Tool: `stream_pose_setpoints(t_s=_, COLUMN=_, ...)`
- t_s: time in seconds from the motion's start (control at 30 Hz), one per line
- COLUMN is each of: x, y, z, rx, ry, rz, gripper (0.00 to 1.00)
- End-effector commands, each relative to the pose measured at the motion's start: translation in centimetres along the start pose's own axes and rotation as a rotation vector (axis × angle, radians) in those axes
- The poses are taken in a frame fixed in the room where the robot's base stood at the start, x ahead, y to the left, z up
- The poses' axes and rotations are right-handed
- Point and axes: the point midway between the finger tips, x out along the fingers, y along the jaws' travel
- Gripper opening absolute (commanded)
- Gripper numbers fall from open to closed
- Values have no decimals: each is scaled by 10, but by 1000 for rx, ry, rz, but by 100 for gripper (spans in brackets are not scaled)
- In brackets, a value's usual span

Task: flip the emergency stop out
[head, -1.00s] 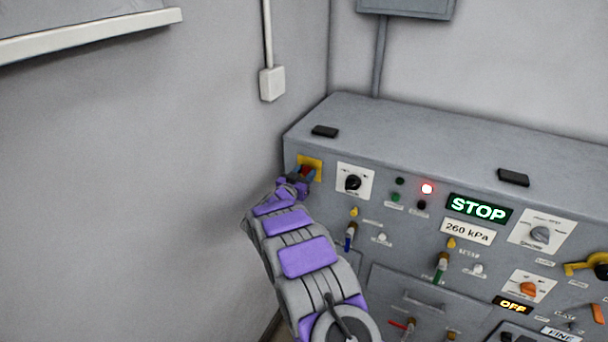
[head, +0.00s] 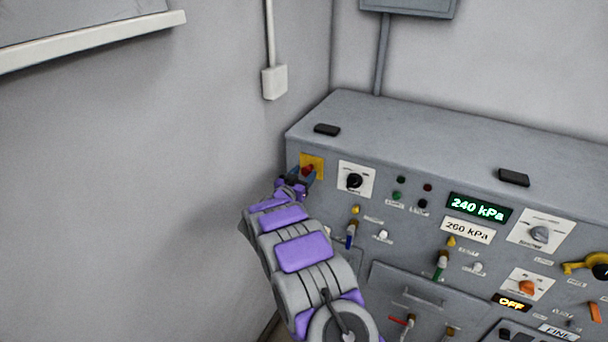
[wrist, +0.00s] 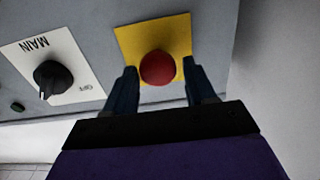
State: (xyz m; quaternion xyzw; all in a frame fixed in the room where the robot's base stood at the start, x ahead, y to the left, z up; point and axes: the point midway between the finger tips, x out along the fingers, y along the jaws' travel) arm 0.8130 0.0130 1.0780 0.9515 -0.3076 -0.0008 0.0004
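The emergency stop is a round red button (wrist: 158,68) on a yellow plate (wrist: 127,36), seen in the wrist view. In the head view the red button (head: 308,169) sits on its yellow plate (head: 318,160) at the upper left of the grey console's front. My gripper (wrist: 162,86) is open, with one dark finger on each side of the button and a gap visible between. In the head view my gripper (head: 298,178) is right at the button, its fingers partly covering the plate. Whether the fingertips touch the plate is unclear.
A black MAIN knob (wrist: 50,78) on a white plate sits left of the button in the wrist view. The green display (head: 478,208) reads 240 kPa. The console (head: 420,125) carries several other knobs and valves. A wall stands close to its left end.

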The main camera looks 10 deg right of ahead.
Motion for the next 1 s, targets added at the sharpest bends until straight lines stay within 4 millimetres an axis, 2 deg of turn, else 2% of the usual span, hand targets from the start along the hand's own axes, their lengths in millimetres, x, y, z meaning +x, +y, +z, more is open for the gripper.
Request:
stream_pose_setpoints(t_s=0.03, x=0, y=0, z=0, rx=0, ry=0, rz=1, gripper=60)
stream_pose_setpoints(t_s=0.1, x=1, y=0, z=0, rx=0, ry=0, rz=1, gripper=67)
stream_pose_setpoints(t_s=0.33, x=2, y=2, z=0, rx=1, ry=0, rz=3, gripper=67)
stream_pose_setpoints(t_s=0.47, x=-4, y=1, z=0, rx=0, ry=-2, rz=1, gripper=67)
stream_pose_setpoints(t_s=0.67, x=-36, y=-1, z=-3, rx=-1, ry=3, rz=-1, gripper=67)
stream_pose_setpoints(t_s=1.0, x=-113, y=-4, z=0, rx=-3, ry=-1, rz=-4, gripper=67)
